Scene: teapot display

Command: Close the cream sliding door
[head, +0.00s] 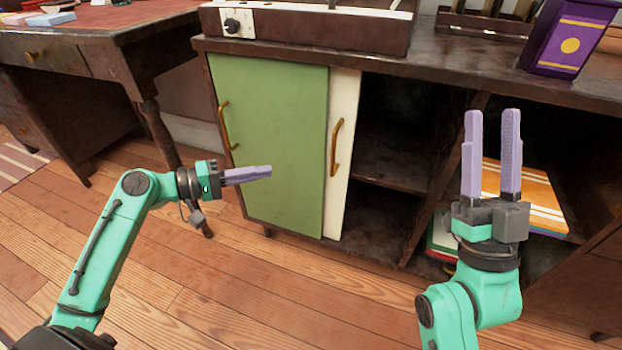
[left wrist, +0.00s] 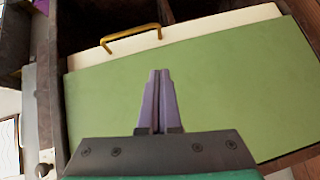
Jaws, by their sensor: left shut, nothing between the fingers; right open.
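The cream sliding door (head: 345,110) shows as a narrow upright strip beside the green door (head: 275,150), which overlaps the rest of it. Its brass handle (head: 335,148) is on the visible strip. To its right the cabinet compartment stands open. In the left wrist view the cream door (left wrist: 215,24) is a thin band beyond the green door (left wrist: 225,85), with its brass handle (left wrist: 130,38). My left gripper (head: 270,171) is shut and empty in front of the green door, left of the cream handle. My right gripper (head: 491,112) is open and empty, in front of the right-hand shelves.
The dark cabinet top (head: 460,73) holds a record player (head: 310,25) and a purple box (head: 565,38). An orange striped item (head: 545,195) lies on a right-hand shelf. A wooden desk (head: 95,45) stands at the left. The wooden floor in front is clear.

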